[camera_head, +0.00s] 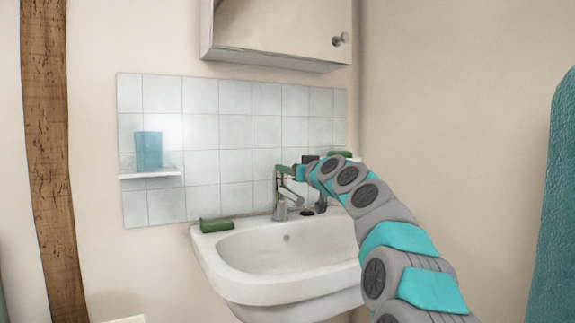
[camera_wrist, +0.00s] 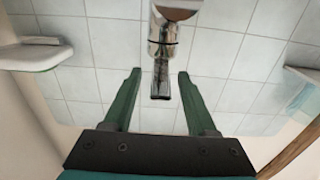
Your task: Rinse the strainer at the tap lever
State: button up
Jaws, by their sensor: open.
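The chrome tap (camera_head: 281,211) stands at the back rim of the white sink (camera_head: 235,268). In the wrist view its body shows at the top, with the tap lever (camera_wrist: 160,80) hanging below it in that picture. My gripper (camera_wrist: 159,74) is open, with one green finger on each side of the lever and a visible gap on both sides. Nothing is held. In the head view my gripper (camera_head: 284,170) is just above the tap, partly hidden by my wrist. I cannot make out a strainer in either view.
A green object (camera_head: 216,224) lies on the sink's left rim; another (camera_head: 340,154) shows behind my arm. A teal cup (camera_head: 148,150) stands on a small shelf (camera_head: 152,174) at left. A mirrored cabinet (camera_head: 285,30) hangs above. The sink bowl looks empty.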

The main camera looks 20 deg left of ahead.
jog(key=shift+w+a+p, duration=0.3)
jog(key=shift+w+a, duration=0.2)
jog(key=shift+a, duration=0.05)
jog(key=shift+w+a, duration=0.1)
jog(key=shift+a, duration=0.05)
grip_shut()
dwell(1.2)
